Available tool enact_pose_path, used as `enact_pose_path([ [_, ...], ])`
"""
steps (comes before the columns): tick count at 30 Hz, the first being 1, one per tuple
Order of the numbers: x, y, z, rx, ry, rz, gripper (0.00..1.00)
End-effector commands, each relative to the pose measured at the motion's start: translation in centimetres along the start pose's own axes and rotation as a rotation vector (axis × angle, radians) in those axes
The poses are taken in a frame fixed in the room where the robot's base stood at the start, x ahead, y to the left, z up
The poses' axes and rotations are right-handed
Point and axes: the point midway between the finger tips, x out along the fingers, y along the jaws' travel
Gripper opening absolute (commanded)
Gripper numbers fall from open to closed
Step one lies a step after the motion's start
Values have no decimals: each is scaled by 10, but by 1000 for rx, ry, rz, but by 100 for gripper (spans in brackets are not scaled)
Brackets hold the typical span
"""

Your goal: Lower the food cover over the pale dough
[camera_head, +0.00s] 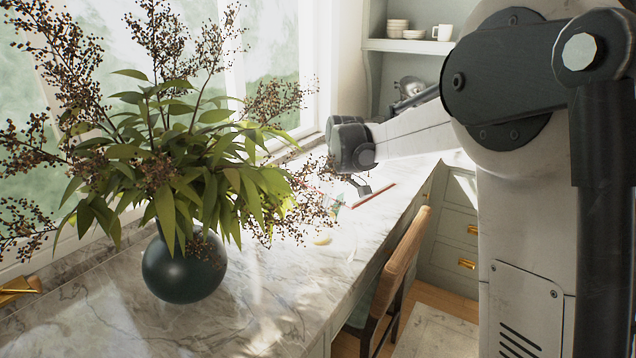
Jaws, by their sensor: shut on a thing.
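My gripper (362,187) is small and partly hidden at the end of my arm, low over the far part of the marble counter. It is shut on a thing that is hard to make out. A faint, see-through patch with greenish and reddish marks just below and left of it is probably the food cover (336,202); the plant hides its left side. A small pale yellowish lump, probably the pale dough (322,240), lies on the counter nearer to the camera. I cannot tell whether the cover touches the counter.
A dark round vase (184,267) with tall leafy, berried branches stands on the counter (270,310) at left, blocking part of the view. A thin red stick (373,195) lies near the gripper. A wooden chair (402,258) stands at the counter's right edge. Shelves hold bowls (397,27).

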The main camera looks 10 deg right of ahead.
Motion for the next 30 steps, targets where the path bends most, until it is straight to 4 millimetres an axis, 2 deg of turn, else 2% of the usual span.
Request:
enact_pose_path([
  [1, -4, 10, -14, -71, -1, -12, 0],
  [6, -2, 36, -52, -343, -1, -53, 0],
  [15, 9, 73, -101, -766, -2, -118, 0],
  [21, 16, 84, -115, -915, -2, -140, 0],
  [30, 23, 86, -116, -950, -2, -145, 0],
])
